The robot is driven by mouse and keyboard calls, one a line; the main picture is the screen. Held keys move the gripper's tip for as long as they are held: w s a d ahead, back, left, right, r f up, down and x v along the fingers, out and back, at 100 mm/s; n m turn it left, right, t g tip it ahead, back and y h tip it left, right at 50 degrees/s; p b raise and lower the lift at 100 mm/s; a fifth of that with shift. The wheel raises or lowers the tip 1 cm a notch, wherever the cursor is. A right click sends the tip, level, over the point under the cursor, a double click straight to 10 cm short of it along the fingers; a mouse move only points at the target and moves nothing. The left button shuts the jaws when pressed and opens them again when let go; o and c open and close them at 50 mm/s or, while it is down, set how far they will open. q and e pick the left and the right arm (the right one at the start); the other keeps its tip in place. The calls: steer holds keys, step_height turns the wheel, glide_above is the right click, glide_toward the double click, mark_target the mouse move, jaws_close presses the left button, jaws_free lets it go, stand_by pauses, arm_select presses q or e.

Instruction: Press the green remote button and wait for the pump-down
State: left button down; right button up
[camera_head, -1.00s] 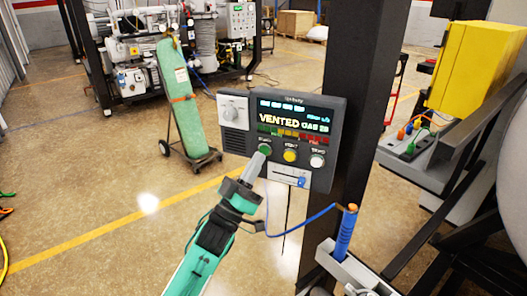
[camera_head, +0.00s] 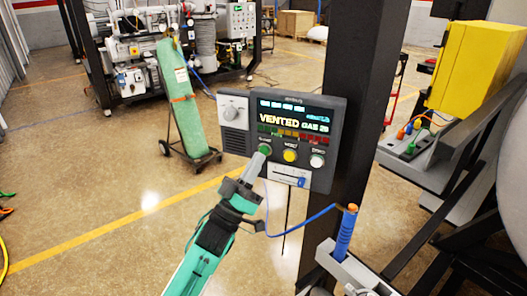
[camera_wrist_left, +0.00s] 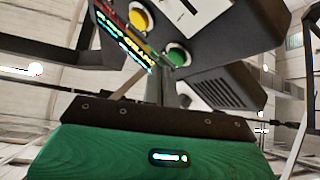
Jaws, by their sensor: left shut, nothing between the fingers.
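The dark control panel (camera_head: 240,140) is fixed to a black post, and its screen (camera_head: 295,120) reads "VENTED". Below the screen is a row of a green button (camera_head: 265,149), a yellow button (camera_head: 290,155) and a white button (camera_head: 317,160). My left gripper (camera_head: 256,163) is shut and empty, its tip right at the green button's lower edge. In the left wrist view, the green button (camera_wrist_left: 178,55) shows just beyond the fingers (camera_wrist_left: 160,90); I cannot tell whether they touch it. My right gripper is not in view.
The black post (camera_head: 356,110) stands behind the panel. A blue handle with an orange top (camera_head: 346,232) stands in a grey holder at the lower right, with a blue cable. A green gas cylinder (camera_head: 182,100) stands on a cart at the left. A yellow box (camera_head: 478,65) is at the right.

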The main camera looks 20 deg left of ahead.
arm_select(q)
steer(key=shift+w, duration=0.1)
steer(key=shift+w, duration=0.35)
steer(key=shift+w+d, duration=0.1)
steer(key=shift+w, duration=0.2)
stand_by(0.8)
steer(key=shift+s, duration=0.8)
steer(key=shift+s+a+p, duration=0.25)
steer(key=shift+s+p, duration=0.1)
steer(key=shift+s, duration=0.9)
steer(key=shift+s+a+p, duration=0.2)
steer(key=shift+s+p, duration=0.1)
steer(key=shift+s, duration=0.9)
